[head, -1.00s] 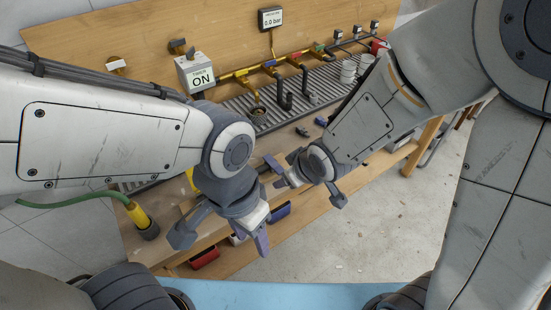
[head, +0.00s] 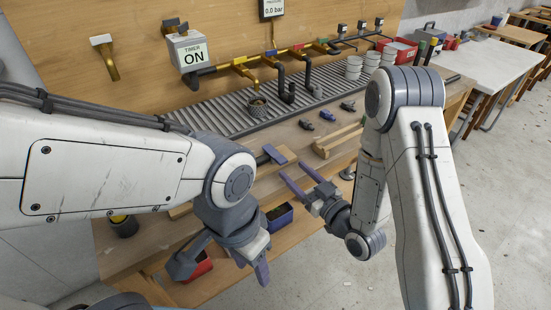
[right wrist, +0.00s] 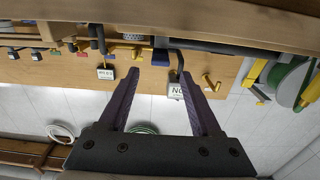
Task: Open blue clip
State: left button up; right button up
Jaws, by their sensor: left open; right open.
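A small blue clip (head: 327,115) lies on the bench between two darker clips, in front of the slatted grate. It is too small to tell how its jaws stand. My right gripper (head: 293,171) is open and empty, to the left of and nearer than the clip, over the bench's front part. Its two purple fingers, spread apart with nothing between them, show in the right wrist view (right wrist: 157,75); I cannot make out the clip there. My left gripper (head: 254,266) is at the bench's front edge, pointing down, away from the clip.
Dark clips (head: 305,125) and (head: 348,106) flank the blue one. A blue-topped block (head: 277,154) and a wooden piece (head: 338,140) lie nearby. A blue bin (head: 279,217) and red bin (head: 197,268) sit below.

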aim_at(276, 154)
jog(key=shift+f+b+x, duration=0.15)
jog(key=shift+b+x, duration=0.95)
jog(key=shift+b, duration=1.1)
jog(key=shift+f+b+x, duration=0.1)
jog(key=shift+b+x, duration=1)
jog(key=shift+b, duration=1.1)
jog(key=x, duration=0.3)
jog(key=shift+w+a+r+p, duration=0.25)
jog(key=shift+a+r+p, duration=0.05)
jog(key=shift+r+p, duration=0.05)
jog(key=shift+x, duration=0.75)
jog(key=shift+f, duration=0.1)
jog(key=shift+c, duration=0.3)
grip_shut()
